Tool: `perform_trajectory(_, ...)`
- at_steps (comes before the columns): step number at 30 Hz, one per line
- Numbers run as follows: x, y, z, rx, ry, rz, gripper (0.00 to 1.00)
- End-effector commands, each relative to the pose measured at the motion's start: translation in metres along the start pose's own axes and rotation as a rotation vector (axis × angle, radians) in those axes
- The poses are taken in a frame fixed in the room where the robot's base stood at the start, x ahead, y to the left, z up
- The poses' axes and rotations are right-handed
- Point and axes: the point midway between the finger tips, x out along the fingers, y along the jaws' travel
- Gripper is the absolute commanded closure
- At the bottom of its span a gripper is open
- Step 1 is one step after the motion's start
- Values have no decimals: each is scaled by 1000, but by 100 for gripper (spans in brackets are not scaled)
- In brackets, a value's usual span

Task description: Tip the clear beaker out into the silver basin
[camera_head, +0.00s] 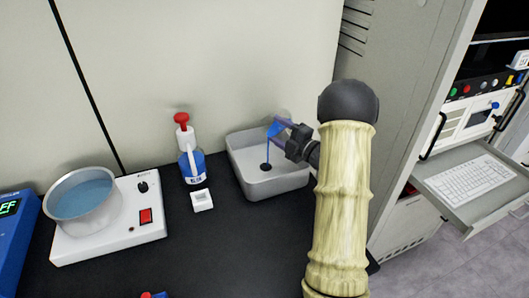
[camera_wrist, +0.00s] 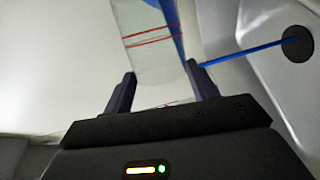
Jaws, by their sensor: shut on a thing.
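My gripper (camera_head: 284,128) is shut on the clear beaker (camera_head: 283,117) above the back right part of the silver basin (camera_head: 277,189). The beaker is tilted with its mouth to the left and holds some blue liquid. A thin blue stream falls from it to the dark drain (camera_head: 265,167) on the basin floor. In the wrist view, the beaker (camera_wrist: 147,55) with red lines sits between my two fingers (camera_wrist: 161,76). Blue liquid lies along its right side, and the blue stream runs right towards the drain (camera_wrist: 298,44). Part of the beaker is hidden by my fingers.
A wash bottle (camera_head: 190,160) with a red cap and a small white box (camera_head: 202,200) stand left of the basin. A hot plate (camera_head: 140,222) bears a metal pot (camera_head: 82,205) of blue liquid. The wall is close behind; a grey cabinet (camera_head: 385,110) stands right.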

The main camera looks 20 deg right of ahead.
Motion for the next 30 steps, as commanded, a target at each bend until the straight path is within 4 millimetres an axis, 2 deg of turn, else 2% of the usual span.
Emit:
perform_trajectory(14,5,-3,-9,-46,17,9,89)
perform_trajectory(30,-1,-1,-3,-102,7,23,89)
